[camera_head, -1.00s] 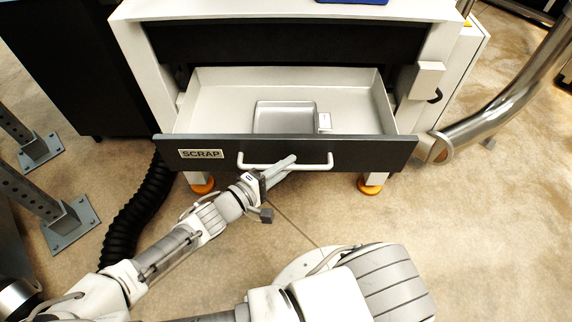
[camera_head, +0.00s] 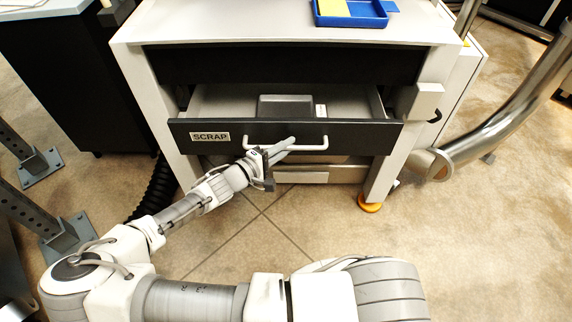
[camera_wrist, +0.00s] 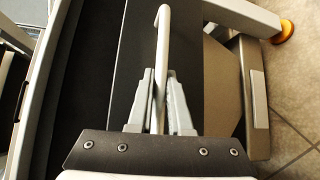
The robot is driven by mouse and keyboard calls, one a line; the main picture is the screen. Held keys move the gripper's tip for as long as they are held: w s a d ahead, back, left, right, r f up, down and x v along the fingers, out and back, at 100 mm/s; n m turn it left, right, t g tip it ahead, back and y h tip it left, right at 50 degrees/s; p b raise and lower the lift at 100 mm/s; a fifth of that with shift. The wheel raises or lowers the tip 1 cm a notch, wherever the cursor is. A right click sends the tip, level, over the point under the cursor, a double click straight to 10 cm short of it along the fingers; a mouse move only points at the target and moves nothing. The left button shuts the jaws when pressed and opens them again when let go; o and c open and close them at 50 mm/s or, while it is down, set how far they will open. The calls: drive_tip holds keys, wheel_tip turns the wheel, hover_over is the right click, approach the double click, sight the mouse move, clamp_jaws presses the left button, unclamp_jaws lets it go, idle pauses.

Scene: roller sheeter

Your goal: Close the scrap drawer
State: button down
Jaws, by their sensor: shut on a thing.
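The scrap drawer (camera_head: 370,137) has a dark front with a SCRAP label and a white handle (camera_head: 312,147). It stands partly pulled out of the white machine, its light inside showing behind the front. My gripper (camera_head: 285,147) is at the left part of the handle. In the wrist view the handle (camera_wrist: 162,50) runs between the two fingers of my gripper (camera_wrist: 160,90), which is shut on it. A grey tray-like piece (camera_head: 285,105) and a small white block (camera_head: 320,110) lie in the drawer.
A blue tray (camera_head: 350,14) sits on the machine's top. A thick metal pipe (camera_head: 510,115) is at the right. A black ribbed hose (camera_head: 160,187) is at the left, near grey posts with floor plates.

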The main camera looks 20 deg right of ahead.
sight(247, 131)
drive_tip(key=w+d, duration=0.1)
drive_tip(key=w, duration=0.3)
drive_tip(key=w+d+b, duration=0.1)
drive_tip(key=w, duration=0.3)
drive_tip(key=w+d, duration=0.1)
drive_tip(key=w, duration=0.3)
drive_tip(key=shift+w+d+b, duration=0.15)
drive_tip(key=shift+b, duration=0.2)
drive_tip(key=shift+w+d+r, duration=0.1)
drive_tip(key=shift+w, duration=0.7)
drive_tip(key=c, duration=0.9)
unclamp_jaws()
drive_tip(key=shift+d, duration=0.1)
drive_tip(key=shift+o, duration=0.2)
drive_tip(key=p+v, duration=0.3)
drive_tip(key=v, duration=1.4)
drive_tip(key=shift+s+a, duration=0.1)
drive_tip(key=shift+a, duration=0.1)
drive_tip(key=shift+d, duration=0.1)
